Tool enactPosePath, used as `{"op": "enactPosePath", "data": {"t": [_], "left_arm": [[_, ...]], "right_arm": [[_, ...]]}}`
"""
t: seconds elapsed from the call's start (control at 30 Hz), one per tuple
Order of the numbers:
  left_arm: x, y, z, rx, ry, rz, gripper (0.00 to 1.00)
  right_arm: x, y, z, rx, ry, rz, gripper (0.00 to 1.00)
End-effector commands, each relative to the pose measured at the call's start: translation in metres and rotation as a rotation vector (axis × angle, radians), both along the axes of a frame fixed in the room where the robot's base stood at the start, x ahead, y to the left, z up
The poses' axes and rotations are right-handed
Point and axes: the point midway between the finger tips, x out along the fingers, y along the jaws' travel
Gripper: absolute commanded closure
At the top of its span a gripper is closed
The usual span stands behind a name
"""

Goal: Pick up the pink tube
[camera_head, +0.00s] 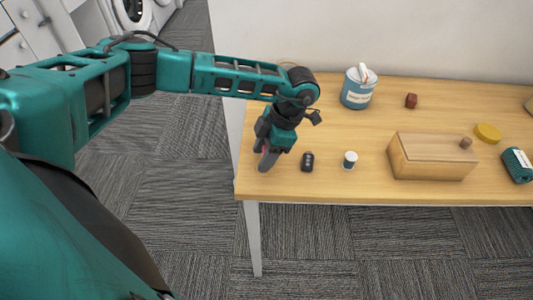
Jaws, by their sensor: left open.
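My left gripper (263,161) is open and points down over the left end of the wooden table, close to its front left corner. A small pink patch, seemingly the pink tube (264,152), shows between its fingers. The gripper hides most of it, so I cannot tell its full shape or whether the fingers touch it. My right gripper is not in view.

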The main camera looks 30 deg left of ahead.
Motion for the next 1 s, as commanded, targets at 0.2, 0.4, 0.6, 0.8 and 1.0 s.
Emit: {"op": "enactPosePath", "data": {"t": [0.2,0.4,0.6,0.8,1.0], "left_arm": [[0.0002,0.0,0.0003,0.0,0.0,0.0,0.66],[0.0002,-0.0001,0.0005,0.0,0.0,0.0,0.85],[0.0002,-0.0001,0.0006,0.0,0.0,0.0,1.0],[0.0003,-0.0001,0.0006,-0.001,-0.001,0.0,1.0],[0.0008,-0.0002,0.0087,-0.002,-0.002,0.001,1.0]], "right_arm": [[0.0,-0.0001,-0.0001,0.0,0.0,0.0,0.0],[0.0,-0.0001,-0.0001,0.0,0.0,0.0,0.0],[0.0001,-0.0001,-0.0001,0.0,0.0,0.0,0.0],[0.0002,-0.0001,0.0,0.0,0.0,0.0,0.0],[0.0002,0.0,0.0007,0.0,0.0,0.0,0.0]]}}
